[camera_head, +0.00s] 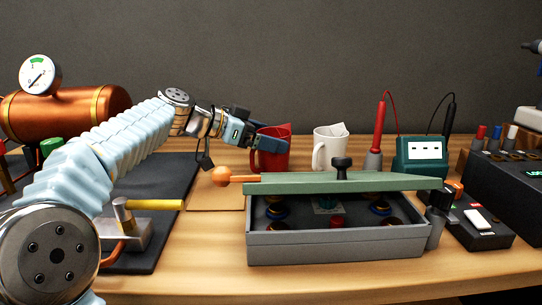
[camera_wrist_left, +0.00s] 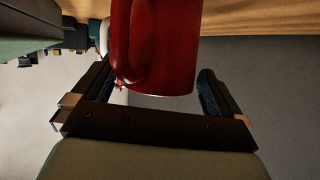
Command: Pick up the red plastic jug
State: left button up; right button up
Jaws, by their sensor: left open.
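The red plastic jug (camera_head: 281,151) stands at the back of the wooden bench, partly hidden behind my left gripper (camera_head: 268,144) in the head view. In the left wrist view the jug (camera_wrist_left: 172,45) looks upside down, with its handle on the left side. My left gripper (camera_wrist_left: 155,84) is open, with one finger on each side of the jug. A gap shows between the jug and the right-hand finger; the handle overlaps the space by the left-hand finger. I cannot tell if that finger touches. My right gripper is out of view.
A white mug (camera_head: 325,152) stands right of the jug. In front is a grey box (camera_head: 340,245) under a tilted green lid (camera_head: 390,182) with an orange-knobbed lever (camera_head: 221,176). A green meter (camera_head: 421,170) with a red probe stands right. A copper tank (camera_head: 75,112) is far left.

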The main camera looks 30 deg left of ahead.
pick_arm(q)
jog(key=c, duration=1)
jog(key=shift+r, duration=0.2)
